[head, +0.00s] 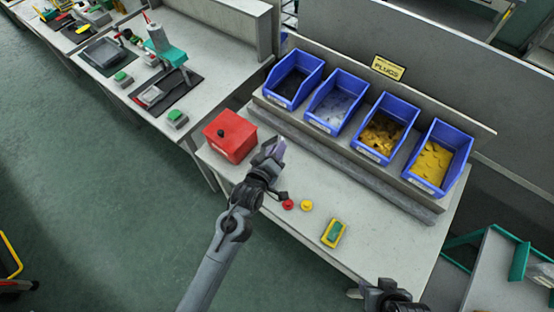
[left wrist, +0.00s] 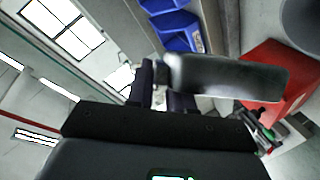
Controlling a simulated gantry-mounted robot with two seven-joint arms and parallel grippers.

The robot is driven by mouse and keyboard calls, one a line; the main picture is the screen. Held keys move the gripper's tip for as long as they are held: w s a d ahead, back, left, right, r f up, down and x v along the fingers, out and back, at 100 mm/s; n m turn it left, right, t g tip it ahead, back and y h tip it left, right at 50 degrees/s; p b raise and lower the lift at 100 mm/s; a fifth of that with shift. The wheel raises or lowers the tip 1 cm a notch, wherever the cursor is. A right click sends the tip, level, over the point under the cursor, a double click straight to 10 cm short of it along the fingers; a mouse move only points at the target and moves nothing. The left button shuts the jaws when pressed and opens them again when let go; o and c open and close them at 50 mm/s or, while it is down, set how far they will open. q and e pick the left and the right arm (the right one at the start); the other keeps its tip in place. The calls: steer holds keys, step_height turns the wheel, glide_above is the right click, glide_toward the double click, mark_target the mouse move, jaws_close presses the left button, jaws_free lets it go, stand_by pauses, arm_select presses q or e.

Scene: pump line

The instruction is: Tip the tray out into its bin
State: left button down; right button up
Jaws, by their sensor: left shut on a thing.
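My left gripper (head: 272,150) is over the white bench, just right of a red box with a black knob (head: 238,147). It is shut on a small grey-purple thing (head: 281,146), mostly hidden by the fingers; I cannot tell whether it is the tray. In the left wrist view a dark grey, round-ended piece (left wrist: 230,77) lies across the fingers, with the red box (left wrist: 270,66) behind it. Several blue bins (head: 314,120) stand in a row, holding black, pale, brown-gold and yellow pieces. My right gripper (head: 372,295) is at the bottom edge, its jaws unclear.
A small yellow holder with a green top (head: 333,233) stands on the bench front. A red button (head: 288,204) and a yellow button (head: 306,205) lie left of it. A "PLUGS" sign (head: 387,68) stands behind the bins. The bench's right front is clear.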

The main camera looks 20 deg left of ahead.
arm_select(q)
steer(key=r+m+p, duration=0.1)
steer(key=p, duration=0.1)
steer(key=shift+r+p, duration=0.2)
steer(key=shift+p, duration=0.15)
steer(key=shift+m+y+p, duration=0.4)
steer(key=shift+p, duration=0.35)
steer(key=r+m+p, duration=0.1)
steer(key=p, duration=0.1)
steer(key=shift+g+y+p, duration=0.35)
steer(key=shift+g+y, duration=0.05)
steer(key=m+p, duration=0.1)
steer(key=p, duration=0.1)
steer(key=r+m+y+p, duration=0.1)
steer(key=p, duration=0.1)
steer(key=shift+r+p, duration=0.25)
steer(key=shift+p, duration=0.1)
steer(key=shift+r+m+y+p, duration=0.4)
steer(key=shift+m+p, duration=0.2)
steer(key=shift+p, duration=0.25)
steer(key=shift+r+m+g+y+p, duration=0.15)
steer(key=shift+m+g+y+p, duration=0.2)
steer(key=shift+p, duration=0.2)
steer(key=shift+f, duration=0.2)
